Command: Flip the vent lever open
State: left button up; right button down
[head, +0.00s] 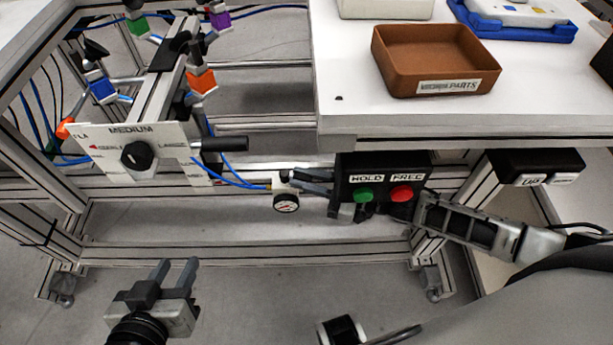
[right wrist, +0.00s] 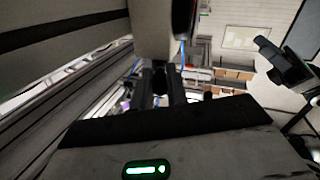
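A pale valve fitting (head: 279,180) with a round pressure gauge (head: 286,203) sits on the lower rail, at the end of a blue hose (head: 232,181). A small dark part at its top may be the vent lever; I cannot make out its position. My right gripper (head: 303,182) reaches in from the right behind the button box, its fingertips close to the fitting. Its fingers look parted; contact is unclear. In the right wrist view the fingers (right wrist: 168,88) show dark, and no lever is clear. My left gripper (head: 178,272) is open and empty, low over the floor.
The white table (head: 350,110) with a brown parts tray (head: 430,62) is above. A dial panel (head: 125,150) and a black handle (head: 222,144) stand left of the fitting.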

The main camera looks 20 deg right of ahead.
jog(key=shift+w+d+n+g+y+b, duration=0.25)
jog(key=shift+n+g+y+b, duration=0.3)
jog(key=shift+g, duration=0.25)
jog(key=shift+n+g+y, duration=0.25)
jog(key=shift+n+g, duration=0.1)
jog(key=shift+g, duration=0.25)
pick_arm(q)
jog(key=shift+w+f, duration=0.1)
jog(key=shift+f, duration=0.05)
pick_arm(e)
jog(key=c, duration=1.5)
grip_release()
pick_arm(q)
jog(key=shift+s+f, duration=0.2)
jog(key=shift+s, duration=0.05)
pick_arm(e)
jog(key=shift+o, duration=0.6)
pick_arm(q)
jog(key=shift+w, duration=0.2)
pick_arm(e)
jog(key=v, duration=1.6)
jog(key=shift+a, duration=0.1)
